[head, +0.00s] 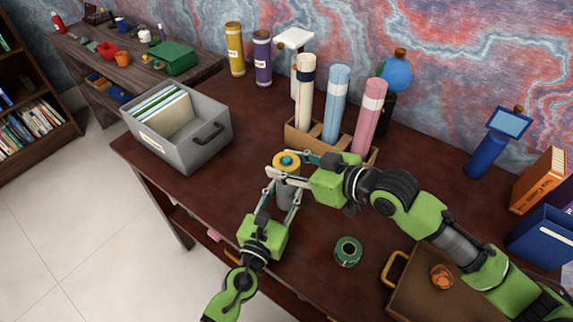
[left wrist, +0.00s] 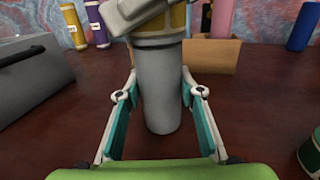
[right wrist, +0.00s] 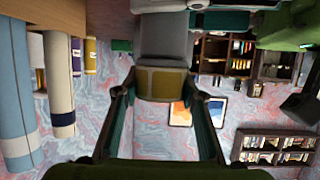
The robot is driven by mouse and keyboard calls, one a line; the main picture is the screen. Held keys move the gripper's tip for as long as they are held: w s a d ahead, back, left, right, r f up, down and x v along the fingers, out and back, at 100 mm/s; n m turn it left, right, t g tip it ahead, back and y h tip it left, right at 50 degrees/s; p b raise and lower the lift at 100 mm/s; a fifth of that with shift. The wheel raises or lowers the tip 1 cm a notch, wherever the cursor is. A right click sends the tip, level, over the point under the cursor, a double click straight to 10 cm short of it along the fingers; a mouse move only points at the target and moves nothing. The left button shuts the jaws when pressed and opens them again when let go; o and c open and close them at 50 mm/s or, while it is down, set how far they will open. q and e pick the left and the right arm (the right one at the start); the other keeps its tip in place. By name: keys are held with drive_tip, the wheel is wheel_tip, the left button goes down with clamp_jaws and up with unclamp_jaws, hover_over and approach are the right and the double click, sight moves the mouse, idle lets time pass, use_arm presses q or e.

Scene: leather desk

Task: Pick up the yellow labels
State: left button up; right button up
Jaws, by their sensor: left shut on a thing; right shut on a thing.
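I take the yellow piece for the yellow labels; no writing is readable. My left gripper (head: 285,182) is shut on the grey cylinder, which stands upright between its fingers in the left wrist view (left wrist: 160,100). My right gripper (head: 290,165) comes from the right and is shut on the yellow piece, which shows as a yellow band in the right wrist view (right wrist: 160,84). The right gripper partly hides the yellow piece in the left wrist view.
A grey file bin (head: 205,105) stands left. A wooden holder (head: 297,140) with several rolled tubes is behind the grippers. A green roll (head: 348,251) lies in front, beside a brown case (head: 415,292). Blue (head: 545,237) and orange (head: 540,180) boxes stand far right.

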drive_tip(key=shift+r, duration=0.1)
wheel_tip(320, 180, up, 10)
drive_tip(key=shift+f, duration=0.1)
idle(0.3)
use_arm(q)
drive_tip(key=o, duration=1.2)
